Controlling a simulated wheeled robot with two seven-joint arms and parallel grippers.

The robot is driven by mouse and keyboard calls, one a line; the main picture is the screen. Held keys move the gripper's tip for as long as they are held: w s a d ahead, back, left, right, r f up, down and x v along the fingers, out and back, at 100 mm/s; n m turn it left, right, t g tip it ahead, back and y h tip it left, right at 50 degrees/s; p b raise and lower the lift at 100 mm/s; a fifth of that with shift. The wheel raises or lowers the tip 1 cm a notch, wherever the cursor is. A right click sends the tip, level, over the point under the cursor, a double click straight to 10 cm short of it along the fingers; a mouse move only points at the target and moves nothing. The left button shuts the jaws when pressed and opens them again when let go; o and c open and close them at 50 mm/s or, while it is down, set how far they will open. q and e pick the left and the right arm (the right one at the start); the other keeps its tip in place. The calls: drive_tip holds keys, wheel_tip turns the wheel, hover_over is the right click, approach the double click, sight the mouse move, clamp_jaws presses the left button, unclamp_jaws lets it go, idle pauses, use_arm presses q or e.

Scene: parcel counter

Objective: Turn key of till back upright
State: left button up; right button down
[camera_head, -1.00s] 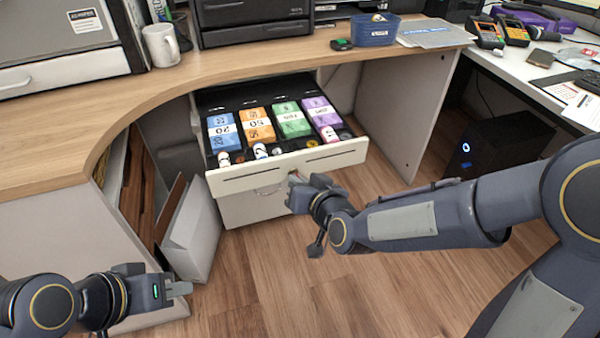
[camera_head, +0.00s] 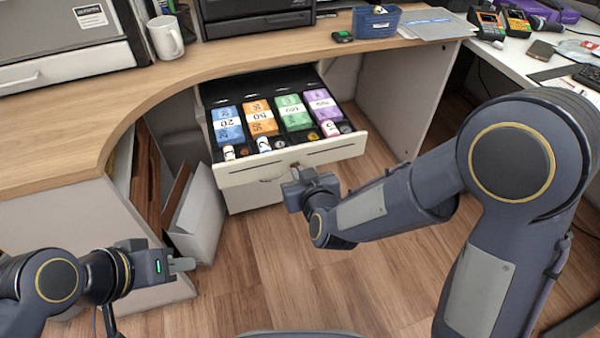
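The till is an open drawer (camera_head: 240,177) under the counter, pulled out, with blue, orange, green and purple banknote stacks and a row of coin cups. No key can be made out; the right gripper covers part of the drawer front. My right gripper (camera_head: 297,172) is right at the drawer's front face, near its middle; its fingertips are too small and hidden to tell whether they are open or shut. My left gripper (camera_head: 188,265) is at the lower left, away from the till, its fingers seen edge-on with nothing visible in them.
The curved wooden counter (camera_head: 130,105) runs above the drawer. A white mug (camera_head: 165,37), a blue basket (camera_head: 375,22) and a small black device (camera_head: 343,37) stand on it. A white box or folder (camera_head: 198,218) leans below on the left. The wooden floor in front is clear.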

drive_tip(key=c, duration=1.6)
unclamp_jaws()
drive_tip(key=shift+c, duration=0.2)
drive_tip(key=shift+s, duration=0.1)
drive_tip(key=p+v, duration=0.2)
drive_tip(key=v, duration=0.5)
drive_tip(key=shift+s, duration=0.3)
drive_tip(key=shift+d+r, duration=0.15)
